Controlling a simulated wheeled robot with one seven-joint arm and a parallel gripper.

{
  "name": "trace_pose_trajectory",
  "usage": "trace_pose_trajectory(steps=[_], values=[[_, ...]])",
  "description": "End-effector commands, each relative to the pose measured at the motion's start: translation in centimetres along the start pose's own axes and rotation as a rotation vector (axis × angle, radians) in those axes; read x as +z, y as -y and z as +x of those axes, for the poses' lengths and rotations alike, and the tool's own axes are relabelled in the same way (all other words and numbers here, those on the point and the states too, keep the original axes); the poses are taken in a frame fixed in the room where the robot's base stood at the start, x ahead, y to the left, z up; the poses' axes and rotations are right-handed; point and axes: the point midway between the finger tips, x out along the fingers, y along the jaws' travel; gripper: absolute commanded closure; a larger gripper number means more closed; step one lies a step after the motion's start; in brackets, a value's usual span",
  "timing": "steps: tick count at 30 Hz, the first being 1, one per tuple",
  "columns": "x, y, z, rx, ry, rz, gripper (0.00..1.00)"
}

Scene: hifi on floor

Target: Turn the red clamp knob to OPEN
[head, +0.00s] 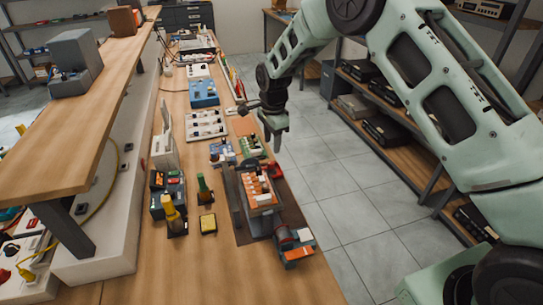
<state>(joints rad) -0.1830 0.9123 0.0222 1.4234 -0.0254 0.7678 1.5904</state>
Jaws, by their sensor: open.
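A dark red round part, which looks like the red clamp knob (284,237), sits at the near end of a bench fixture. It is small in the picture, and its marks and turn position cannot be read. The fixture (258,190) holds an orange and white block on a dark mat. My gripper (275,140) hangs over the bench's right edge, beyond the fixture and well apart from the knob. It points down, is open and appears empty.
An orange-topped block (298,253) lies right beside the knob. Another red part (275,171) is at the fixture's far right. Yellow (173,215) and green (203,187) handled tools stand left. A raised wooden shelf (75,105) runs along the left.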

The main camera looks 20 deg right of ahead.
Motion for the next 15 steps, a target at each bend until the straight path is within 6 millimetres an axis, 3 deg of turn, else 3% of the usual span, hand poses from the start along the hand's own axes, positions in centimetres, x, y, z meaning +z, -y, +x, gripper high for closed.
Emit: trace_pose_trajectory(steps=[6,15], values=[[0.0,-0.1,4.3,0.004,0.0,0.0,0.56],[0.0,0.0,7.7,0.0,0.0,0.0,0.56]])
